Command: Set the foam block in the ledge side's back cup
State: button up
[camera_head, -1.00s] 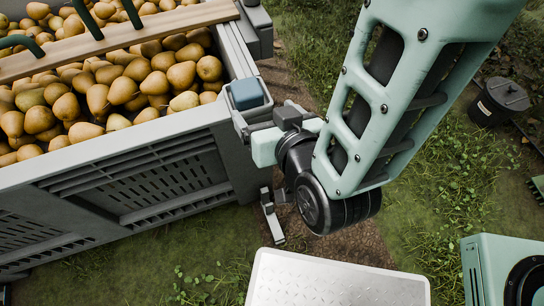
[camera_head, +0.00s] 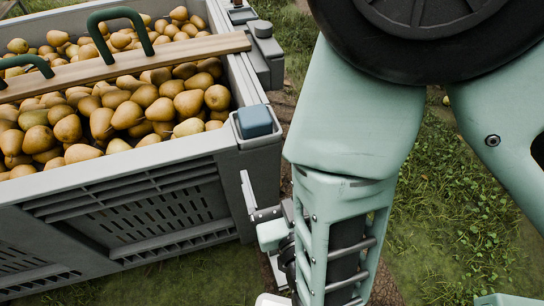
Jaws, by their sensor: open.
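The blue foam block (camera_head: 254,121) sits at the near right corner of the pear bin, with the pale square rim of a cup (camera_head: 239,136) around its lower part. How deep it is seated cannot be told. My gripper (camera_head: 254,204) is below and in front of that corner, apart from the block. It is open, with a thin grey finger showing beside the bin's wall. The other finger is partly hidden by my arm. Nothing shows between the fingers.
The grey bin (camera_head: 150,205) is full of pears, with a wooden board (camera_head: 130,66) and green handles across it. Grey fittings (camera_head: 262,50) stand along its right side, farther back. My arm fills the right of the view over grass.

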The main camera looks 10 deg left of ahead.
aim_at(251, 106)
jog(key=b+x, duration=0.2)
jog(key=x, duration=1.5)
jog(key=shift+w+b, duration=0.15)
jog(key=shift+b, duration=0.2)
jog(key=c, duration=1.1)
jog(key=o, duration=1.1)
jog(key=p+v, duration=0.2)
jog(key=v, duration=1.5)
jog(key=shift+s+d+p, duration=0.1)
jog(key=shift+s+p, duration=0.15)
jog(key=shift+p, duration=0.1)
